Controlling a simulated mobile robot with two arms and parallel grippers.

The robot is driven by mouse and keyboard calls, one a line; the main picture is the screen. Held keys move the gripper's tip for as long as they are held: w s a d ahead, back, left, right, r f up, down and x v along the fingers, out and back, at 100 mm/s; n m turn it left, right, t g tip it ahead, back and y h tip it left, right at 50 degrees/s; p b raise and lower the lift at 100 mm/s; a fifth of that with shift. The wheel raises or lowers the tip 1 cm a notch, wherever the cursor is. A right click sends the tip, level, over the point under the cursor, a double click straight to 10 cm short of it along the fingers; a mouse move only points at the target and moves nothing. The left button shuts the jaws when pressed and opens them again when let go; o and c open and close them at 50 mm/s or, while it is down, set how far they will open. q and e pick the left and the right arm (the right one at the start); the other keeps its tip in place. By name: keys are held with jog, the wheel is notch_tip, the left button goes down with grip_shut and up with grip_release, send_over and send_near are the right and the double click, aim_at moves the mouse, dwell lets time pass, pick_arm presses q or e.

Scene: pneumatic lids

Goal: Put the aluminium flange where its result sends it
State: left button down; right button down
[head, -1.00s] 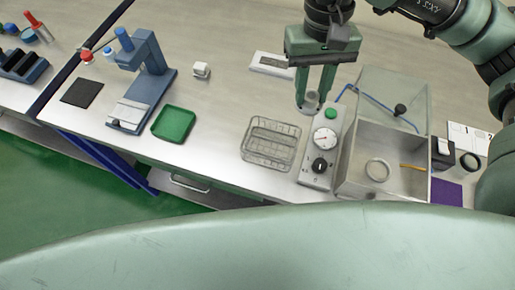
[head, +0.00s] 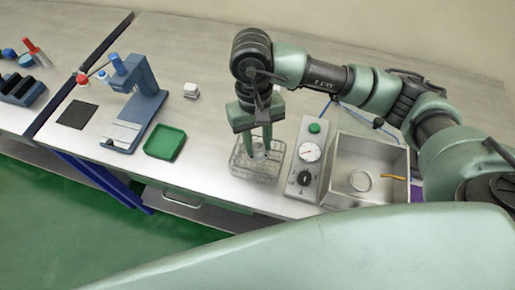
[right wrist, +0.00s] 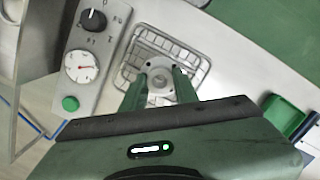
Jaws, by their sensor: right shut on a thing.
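My right gripper (head: 260,150) points down over the wire basket (head: 237,170), left of the grey test box. It is shut on the aluminium flange, a pale grey round piece with holes. The flange (right wrist: 159,84) shows between the fingertips in the right wrist view, within the outline of the basket (right wrist: 187,52). I cannot tell whether it touches the basket floor. The grey box (head: 307,165) has a green button, a dial gauge and a black knob. My left gripper is not in view.
An open metal chamber (head: 341,172) right of the box holds a ring (head: 361,181) and an orange piece (head: 393,177). A green tray (head: 166,143) lies left of the basket, with a blue press (head: 138,100) beyond it. Clear bench separates tray and basket.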

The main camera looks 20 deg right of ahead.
aim_at(258, 154)
jog(key=shift+f, duration=0.75)
notch_tip(258, 154, down, 4)
jog(key=shift+r+p, duration=0.1)
jog(key=shift+p, duration=0.5)
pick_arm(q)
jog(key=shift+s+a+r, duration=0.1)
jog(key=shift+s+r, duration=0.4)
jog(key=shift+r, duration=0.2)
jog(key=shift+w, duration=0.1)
pick_arm(e)
jog(key=shift+w+f, duration=0.1)
jog(key=shift+f, duration=0.15)
jog(key=c, duration=1.1)
grip_release()
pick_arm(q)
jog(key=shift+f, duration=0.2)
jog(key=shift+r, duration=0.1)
pick_arm(e)
jog(key=shift+r, duration=0.15)
